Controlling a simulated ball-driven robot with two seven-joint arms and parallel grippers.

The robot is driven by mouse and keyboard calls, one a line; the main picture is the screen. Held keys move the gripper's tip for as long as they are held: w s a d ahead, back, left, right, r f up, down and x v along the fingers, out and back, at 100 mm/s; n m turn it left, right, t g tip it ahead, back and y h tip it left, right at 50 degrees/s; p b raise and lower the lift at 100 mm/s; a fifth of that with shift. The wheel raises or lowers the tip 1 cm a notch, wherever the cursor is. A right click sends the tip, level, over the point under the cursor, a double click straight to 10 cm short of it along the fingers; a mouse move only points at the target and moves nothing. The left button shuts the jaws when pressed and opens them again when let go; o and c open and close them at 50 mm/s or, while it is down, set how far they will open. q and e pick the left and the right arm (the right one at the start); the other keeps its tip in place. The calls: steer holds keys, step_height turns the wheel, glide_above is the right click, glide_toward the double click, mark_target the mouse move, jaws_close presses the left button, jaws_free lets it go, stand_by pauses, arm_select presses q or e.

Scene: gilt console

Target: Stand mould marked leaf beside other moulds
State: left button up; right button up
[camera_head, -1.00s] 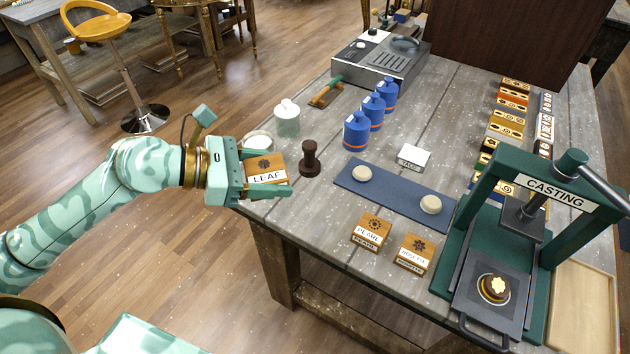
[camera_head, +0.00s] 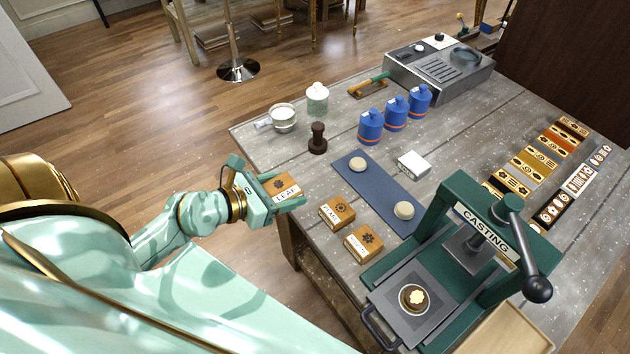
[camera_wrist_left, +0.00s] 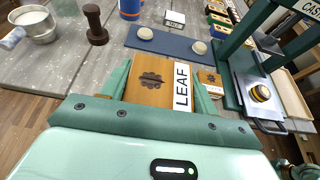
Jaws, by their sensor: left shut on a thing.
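My left gripper (camera_head: 281,196) is shut on the wooden mould marked LEAF (camera_head: 287,184), held at the table's near-left edge. In the left wrist view the leaf mould (camera_wrist_left: 150,80) sits between the two green fingers, its dark leaf print and white LEAF label showing. Two other wooden moulds stand on the table to its right: one with a round flower-like print (camera_head: 337,212) and one with a dark print (camera_head: 363,243). Their labels are hard to read now. The leaf mould is apart from both.
A green casting press (camera_head: 455,225) stands right of the moulds. A blue mat (camera_head: 380,182) with two pale discs lies behind them. A dark stamp (camera_head: 318,139), a metal pot (camera_head: 283,118) and blue bottles (camera_head: 396,112) stand further back. Some bare table lies left of the mat.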

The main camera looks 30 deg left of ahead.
arm_select(q)
steer(key=w+f+b, duration=0.2)
steer(key=w+f, duration=0.2)
steer(key=w, duration=0.4)
steer(key=b, duration=0.2)
glide_above(315, 190)
steer(key=f, duration=0.4)
steer(key=shift+s+f, duration=0.2)
steer(key=shift+s, duration=0.15)
steer(key=shift+w+f, duration=0.2)
steer(key=f+b, duration=0.1)
steer(key=f, duration=0.1)
steer(key=f+b, duration=0.1)
steer(key=shift+w+f+b, duration=0.2)
steer(key=shift+f+b, duration=0.2)
steer(key=shift+r, duration=0.2)
steer(key=shift+f, duration=0.15)
steer(key=o, duration=0.9)
steer(key=shift+o, duration=0.5)
